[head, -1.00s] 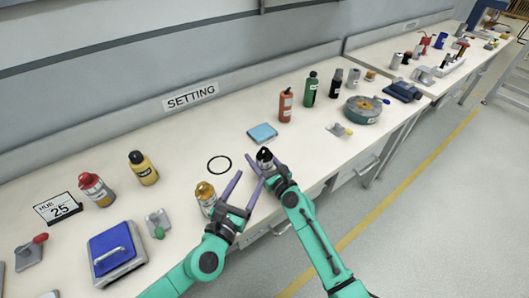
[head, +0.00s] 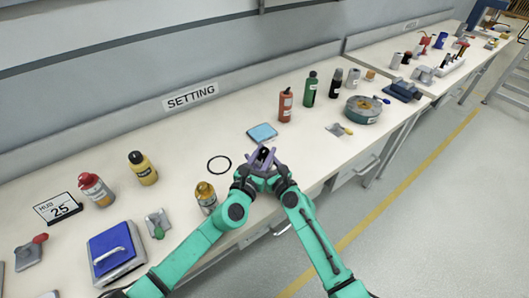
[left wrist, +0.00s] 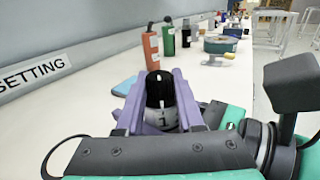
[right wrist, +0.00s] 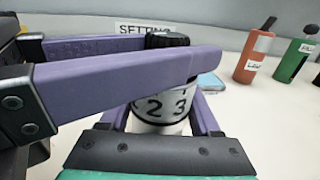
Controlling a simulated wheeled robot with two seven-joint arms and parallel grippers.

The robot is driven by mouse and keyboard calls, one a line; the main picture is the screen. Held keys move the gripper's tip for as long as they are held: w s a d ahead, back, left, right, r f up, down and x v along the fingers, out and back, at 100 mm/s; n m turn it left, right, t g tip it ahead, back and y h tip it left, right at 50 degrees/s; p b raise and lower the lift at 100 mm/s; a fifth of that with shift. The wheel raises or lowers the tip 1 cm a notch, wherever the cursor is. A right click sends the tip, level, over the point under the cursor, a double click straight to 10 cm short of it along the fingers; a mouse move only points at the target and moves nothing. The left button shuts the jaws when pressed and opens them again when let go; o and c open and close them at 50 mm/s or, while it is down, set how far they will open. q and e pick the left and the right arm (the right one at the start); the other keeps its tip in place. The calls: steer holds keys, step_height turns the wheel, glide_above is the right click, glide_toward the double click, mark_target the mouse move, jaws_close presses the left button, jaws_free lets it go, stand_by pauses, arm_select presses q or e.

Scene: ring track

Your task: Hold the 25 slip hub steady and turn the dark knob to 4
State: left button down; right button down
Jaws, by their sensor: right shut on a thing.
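The slip hub is a white drum with black numbers. It shows in the right wrist view (right wrist: 165,107) with 2 and 3 facing me, and in the left wrist view (left wrist: 163,120) with a 1. The dark knob (left wrist: 160,90), black with a white mark, sits on top of the hub. My right gripper (right wrist: 160,122) is shut on the hub, one finger on each side. My left gripper (head: 263,157) is open, its purple fingers on either side of the knob with small gaps. In the head view the grippers hide most of the hub.
A sign reading HUB 25 (head: 58,208) stands at the left. An amber bottle (head: 206,198) is close to my left gripper. A black ring (head: 219,164) and a blue pad (head: 262,132) lie behind. A red bottle (head: 285,105) stands to the right.

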arm_select(q)
steer(key=shift+n+t+y, duration=0.4)
steer(key=shift+n+y, duration=0.4)
steer(key=shift+y, duration=0.4)
steer(key=c, duration=0.5)
jaws_free()
steer(key=shift+s, duration=0.15)
steer(key=v, duration=1.2)
